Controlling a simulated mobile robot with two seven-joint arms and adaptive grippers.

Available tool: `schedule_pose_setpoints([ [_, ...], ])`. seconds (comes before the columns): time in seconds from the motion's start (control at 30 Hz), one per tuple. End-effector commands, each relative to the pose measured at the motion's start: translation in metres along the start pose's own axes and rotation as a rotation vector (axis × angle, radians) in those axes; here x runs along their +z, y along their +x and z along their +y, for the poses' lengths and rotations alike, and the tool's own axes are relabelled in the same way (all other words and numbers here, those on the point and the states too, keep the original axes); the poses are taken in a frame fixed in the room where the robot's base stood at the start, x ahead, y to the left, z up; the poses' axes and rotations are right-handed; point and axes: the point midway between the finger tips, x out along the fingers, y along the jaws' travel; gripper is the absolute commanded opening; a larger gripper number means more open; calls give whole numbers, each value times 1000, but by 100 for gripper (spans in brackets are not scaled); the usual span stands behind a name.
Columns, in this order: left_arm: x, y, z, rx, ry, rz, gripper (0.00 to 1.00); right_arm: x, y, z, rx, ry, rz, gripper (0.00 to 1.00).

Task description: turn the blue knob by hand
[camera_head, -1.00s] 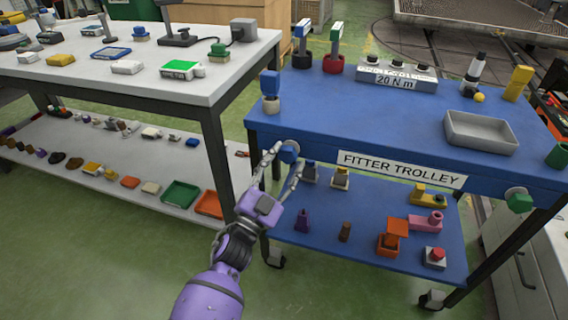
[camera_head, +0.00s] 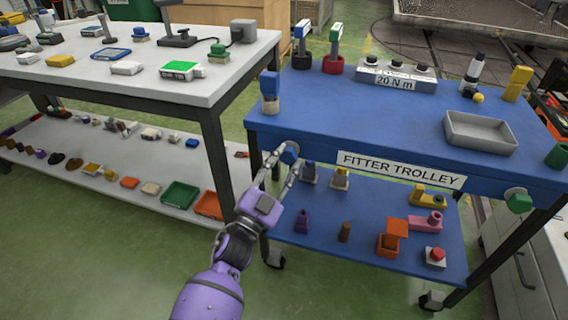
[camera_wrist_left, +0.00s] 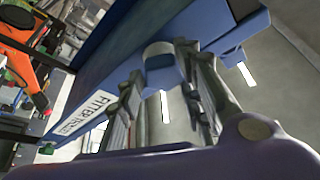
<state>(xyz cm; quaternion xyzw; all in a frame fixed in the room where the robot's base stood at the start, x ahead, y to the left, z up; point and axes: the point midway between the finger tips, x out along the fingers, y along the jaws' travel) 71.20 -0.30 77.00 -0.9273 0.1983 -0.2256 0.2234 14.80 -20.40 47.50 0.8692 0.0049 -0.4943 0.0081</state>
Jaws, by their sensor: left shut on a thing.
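The blue knob (camera_head: 289,151) sits on the front edge of the blue fitter trolley (camera_head: 330,125), near its left corner. My left gripper (camera_head: 281,160) reaches up to it from below and is shut on it, one finger on each side. In the left wrist view the knob (camera_wrist_left: 159,58) shows between the two finger tips, partly covered by them. My right gripper is not in view.
A green knob (camera_head: 518,200) is on the trolley's right front edge. A FITTER TROLLEY sign (camera_head: 402,170) is right of the blue knob. Coloured parts lie on the lower shelf (camera_head: 350,265). A white-topped bench (camera_head: 150,90) stands close on the left.

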Motion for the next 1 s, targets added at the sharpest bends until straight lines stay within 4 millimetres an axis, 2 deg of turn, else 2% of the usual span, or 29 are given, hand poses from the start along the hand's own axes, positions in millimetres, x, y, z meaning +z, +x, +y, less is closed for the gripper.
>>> schedule_pose_setpoints([
  [0.27,-1,0,0,5,12,2,8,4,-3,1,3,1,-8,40],
  [0.57,-2,1,-2,26,63,3,8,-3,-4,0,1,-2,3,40],
  [1.0,-4,2,-7,157,379,4,8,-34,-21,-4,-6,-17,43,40],
])
